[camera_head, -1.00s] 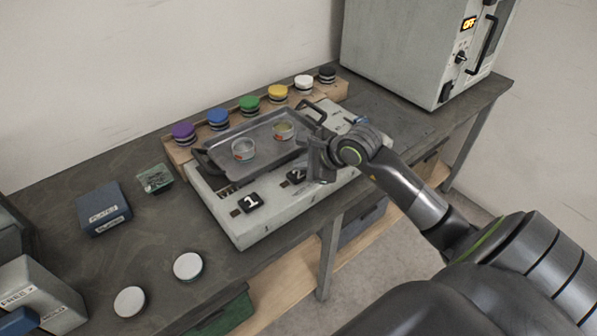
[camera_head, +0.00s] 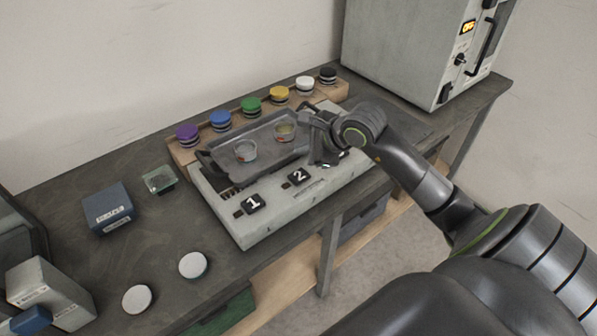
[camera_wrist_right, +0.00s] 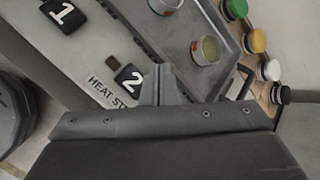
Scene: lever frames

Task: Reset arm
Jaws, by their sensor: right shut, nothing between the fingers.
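My right gripper (camera_head: 322,139) is shut and empty beside the right end of the grey tray (camera_head: 215,165). In the right wrist view its closed fingers (camera_wrist_right: 160,85) point at the gap between the black "2" switch (camera_wrist_right: 129,78) and the tray. The tray rests on the white heat station (camera_head: 270,220) and holds two small round tins: one at the left (camera_head: 245,151) and one at the right (camera_head: 285,131). The black "1" switch (camera_head: 252,204) and "2" switch (camera_head: 298,177) are on the station's front. My left gripper is not in view.
A wooden rack with several coloured-lid jars (camera_head: 250,105) stands behind the station. A white oven (camera_head: 415,50) showing OFF is at the back right. A blue box (camera_head: 107,207), a small green box (camera_head: 159,180) and two white discs (camera_head: 193,265) are at the left.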

